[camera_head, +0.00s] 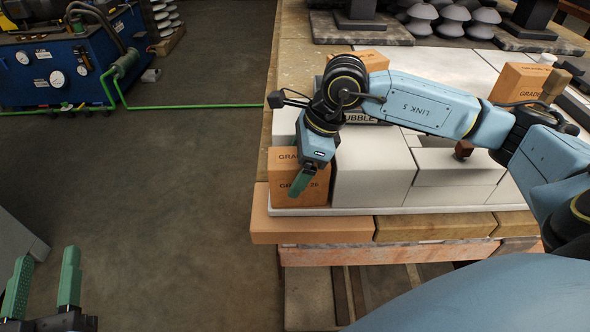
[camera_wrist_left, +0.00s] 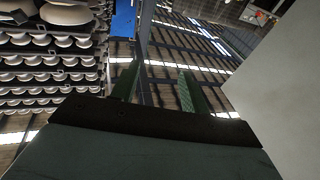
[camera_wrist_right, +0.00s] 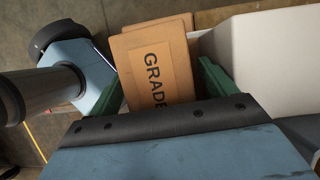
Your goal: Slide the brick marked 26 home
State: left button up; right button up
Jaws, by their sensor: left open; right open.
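The orange brick marked 26 (camera_head: 284,168) stands at the front left corner of the white blocks, on a pale board (camera_head: 400,209). It also shows in the right wrist view (camera_wrist_right: 158,62), its GRADE lettering facing up the frame. My right gripper (camera_head: 303,184) is open and points down at this brick, partly covering its front lettering. In the right wrist view a green finger lies on each side of the brick; contact cannot be told. My left gripper (camera_head: 46,262) is open and empty at the lower left, over the floor and away from the table.
A large white block (camera_head: 372,172) stands right beside the brick. Another orange brick (camera_head: 519,83) is at the right and one (camera_head: 372,60) behind my right arm. A brown knob (camera_head: 463,149) sits on a white block. Insulators stand at the back.

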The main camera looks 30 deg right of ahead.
pick_arm(q)
jog(key=shift+s+r+t, duration=0.1)
jog(key=shift+r+t, duration=0.2)
jog(key=shift+r, duration=0.2)
pick_arm(e)
jog(key=shift+a+f, duration=0.1)
jog(key=shift+f, duration=0.2)
jog(key=c, duration=1.4)
pick_arm(q)
jog(key=shift+f, duration=0.15)
pick_arm(e)
jog(key=shift+s+d, duration=0.15)
jog(key=shift+d, duration=0.25)
jog(key=o, duration=1.4)
pick_arm(q)
jog(key=shift+d, duration=0.1)
